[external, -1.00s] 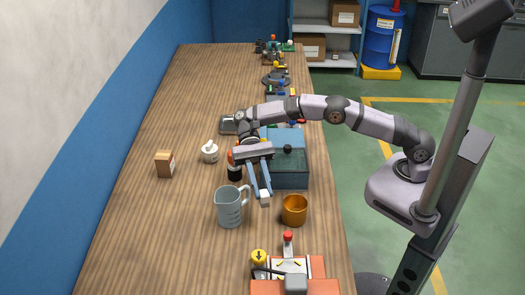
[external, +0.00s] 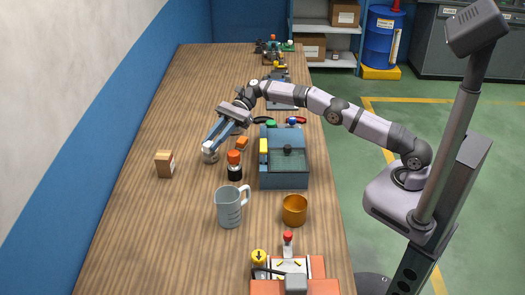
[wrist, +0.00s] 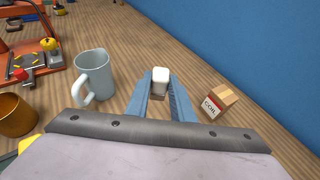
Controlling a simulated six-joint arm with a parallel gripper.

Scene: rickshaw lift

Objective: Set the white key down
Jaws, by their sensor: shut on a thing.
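My gripper (external: 211,148) is shut on the white key (wrist: 161,75), a small white block between the tips of the two blue fingers in the wrist view. In the wrist view the wooden table shows around the fingertips.
A small cardboard box (external: 165,163) stands left of my gripper. A red-capped dark bottle (external: 234,170) and a blue-grey case (external: 284,181) stand to the right. A grey jug (external: 229,207) and an orange cup (external: 294,210) are nearer. The table's left side is largely clear.

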